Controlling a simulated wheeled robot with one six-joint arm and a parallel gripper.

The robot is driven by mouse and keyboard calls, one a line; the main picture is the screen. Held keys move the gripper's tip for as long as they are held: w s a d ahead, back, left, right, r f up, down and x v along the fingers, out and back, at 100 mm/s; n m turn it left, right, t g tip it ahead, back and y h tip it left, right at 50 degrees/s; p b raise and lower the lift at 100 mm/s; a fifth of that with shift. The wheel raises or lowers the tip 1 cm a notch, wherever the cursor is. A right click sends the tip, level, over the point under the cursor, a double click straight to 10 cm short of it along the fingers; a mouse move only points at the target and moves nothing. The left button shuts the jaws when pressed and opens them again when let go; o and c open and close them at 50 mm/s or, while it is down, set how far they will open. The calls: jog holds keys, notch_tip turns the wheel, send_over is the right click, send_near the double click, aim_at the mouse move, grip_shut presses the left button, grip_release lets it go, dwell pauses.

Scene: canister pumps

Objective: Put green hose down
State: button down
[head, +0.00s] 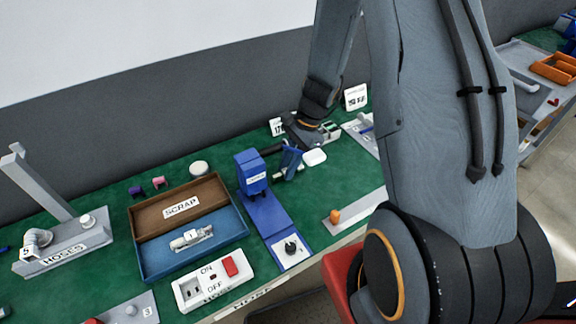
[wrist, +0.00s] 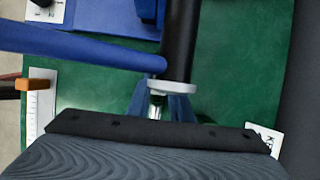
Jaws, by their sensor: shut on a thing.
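My gripper (head: 291,160) is at the back of the green bench, right of the blue pump stand (head: 252,175). In the wrist view, my gripper's blue fingers (wrist: 163,106) are shut around a metallic end below a pale grey collar. A black tube (wrist: 179,45) runs up from this collar; it looks like the held hose. In the head view, a short dark tube (head: 270,150) juts left from my gripper. I see no green on it, and its far end is out of the wrist view. Whether it touches the bench is unclear.
A divided SCRAP tray (head: 138,254) holds a silver part in its blue half. A switch box (head: 212,284) stands in front, and the HOSES stand (head: 66,246) is at the left. A blue bar (wrist: 80,45) crosses the wrist view. Bare green mat (wrist: 235,60) lies beside the tube.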

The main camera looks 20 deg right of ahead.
jog(key=shift+f, duration=0.2)
jog(key=c, duration=1.6)
grip_release()
jog(key=shift+r, duration=0.1)
